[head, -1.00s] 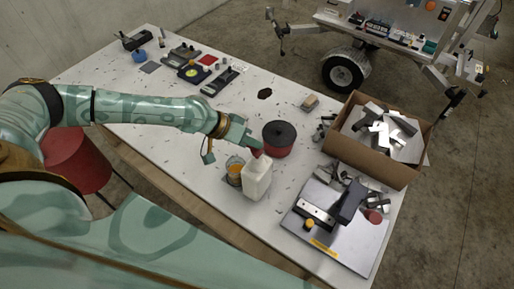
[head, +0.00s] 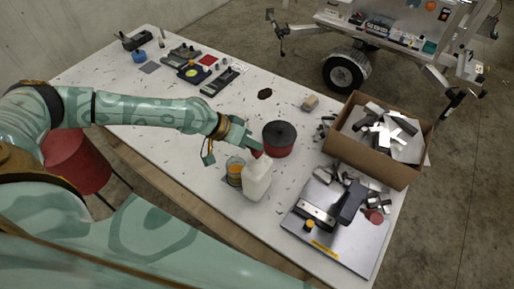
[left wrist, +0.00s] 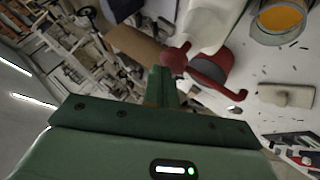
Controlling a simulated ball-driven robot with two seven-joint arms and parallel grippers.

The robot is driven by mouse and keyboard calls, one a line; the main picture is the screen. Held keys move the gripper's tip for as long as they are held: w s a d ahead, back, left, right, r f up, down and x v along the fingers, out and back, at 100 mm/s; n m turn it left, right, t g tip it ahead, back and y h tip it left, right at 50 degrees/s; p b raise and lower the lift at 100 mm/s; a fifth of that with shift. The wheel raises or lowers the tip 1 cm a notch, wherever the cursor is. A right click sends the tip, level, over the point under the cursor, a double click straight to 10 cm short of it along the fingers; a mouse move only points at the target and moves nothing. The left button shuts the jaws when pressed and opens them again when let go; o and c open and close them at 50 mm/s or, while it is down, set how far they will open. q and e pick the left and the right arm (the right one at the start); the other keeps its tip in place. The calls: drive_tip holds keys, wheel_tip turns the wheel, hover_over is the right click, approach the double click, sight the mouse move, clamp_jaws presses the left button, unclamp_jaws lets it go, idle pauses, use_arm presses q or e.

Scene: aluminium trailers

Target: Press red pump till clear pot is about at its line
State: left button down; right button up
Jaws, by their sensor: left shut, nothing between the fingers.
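A white bottle (head: 256,183) stands on the table, with a red pump (head: 258,154) on top. The bottle (left wrist: 215,20) and the pump's red head and bent spout (left wrist: 180,58) also show in the left wrist view. The clear pot (head: 235,178) stands just left of the bottle. It holds orange contents, also seen in the pot in the left wrist view (left wrist: 281,20); I cannot make out its line. My left gripper (head: 256,147) is shut and empty, right at the pump head; whether it touches is unclear. My right gripper is not in view.
A black-and-red round tub (head: 279,139) stands close behind the bottle. A cardboard box (head: 372,160) of metal parts and a grey plate (head: 330,240) with a dark device are to the right. Small shavings litter the table. A trailer (head: 400,40) stands behind.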

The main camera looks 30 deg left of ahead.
sight(253, 150)
use_arm(q)
drive_tip(key=shift+s+f+b, duration=0.1)
drive_tip(key=shift+f+b, duration=0.4)
drive_tip(key=shift+f, duration=0.25)
idle(0.3)
drive_tip(key=shift+r, duration=0.1)
drive_tip(key=shift+r+p, duration=1.4)
drive_tip(key=shift+p, duration=0.05)
wheel_tip(253, 150, up, 5)
drive_tip(key=p, duration=0.5)
drive_tip(key=shift+r, duration=0.1)
drive_tip(key=shift+d, duration=0.1)
